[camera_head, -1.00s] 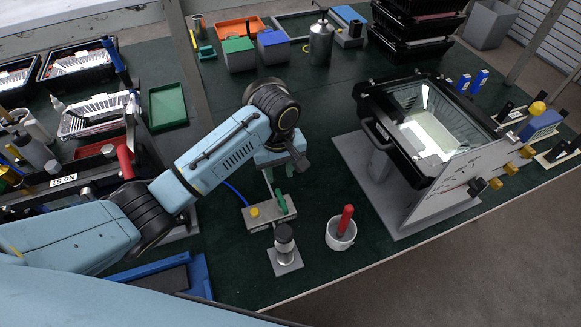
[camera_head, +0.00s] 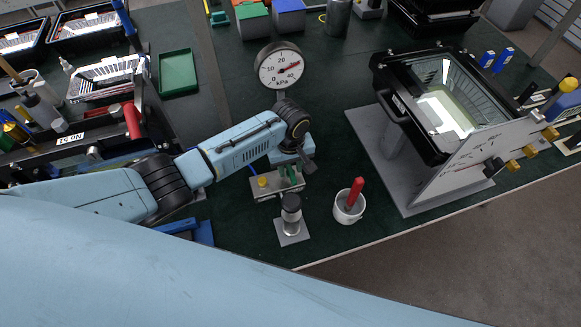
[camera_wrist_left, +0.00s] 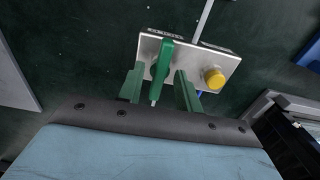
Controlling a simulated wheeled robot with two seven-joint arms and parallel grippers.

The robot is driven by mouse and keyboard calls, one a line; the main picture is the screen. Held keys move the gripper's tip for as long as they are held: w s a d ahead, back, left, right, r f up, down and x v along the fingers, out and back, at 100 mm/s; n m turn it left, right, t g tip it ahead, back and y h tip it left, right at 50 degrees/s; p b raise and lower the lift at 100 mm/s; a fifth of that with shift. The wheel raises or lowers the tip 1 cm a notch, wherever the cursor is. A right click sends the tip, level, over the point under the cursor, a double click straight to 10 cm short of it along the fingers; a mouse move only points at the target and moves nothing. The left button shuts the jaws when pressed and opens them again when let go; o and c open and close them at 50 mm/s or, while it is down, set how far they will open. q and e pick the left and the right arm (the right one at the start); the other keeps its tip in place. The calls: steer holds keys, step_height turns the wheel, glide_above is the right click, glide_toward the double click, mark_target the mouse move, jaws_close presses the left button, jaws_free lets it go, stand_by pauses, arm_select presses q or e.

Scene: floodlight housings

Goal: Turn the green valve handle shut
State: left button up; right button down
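The green valve handle (camera_wrist_left: 160,65) stands on a metal valve plate (camera_wrist_left: 215,62) that also carries a yellow knob (camera_wrist_left: 214,78). In the head view the plate (camera_head: 266,194) is on the green bench, and the yellow knob (camera_head: 263,182) shows at its left; the handle is mostly hidden under my wrist. My left gripper (camera_wrist_left: 160,80) has its two green fingers apart, one on each side of the handle's near end. Gaps show beside the handle, so no firm grip is visible. My right gripper is not in view.
A black-topped cylinder (camera_head: 291,210) on a grey base and a white cup (camera_head: 348,208) with a red-handled tool stand close in front of the plate. A floodlight housing (camera_head: 440,105) stands to the right. A green tray (camera_head: 178,73) lies at left behind the arm.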

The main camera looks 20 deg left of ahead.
arm_select(q)
steer(key=shift+c, duration=0.7)
jaws_close()
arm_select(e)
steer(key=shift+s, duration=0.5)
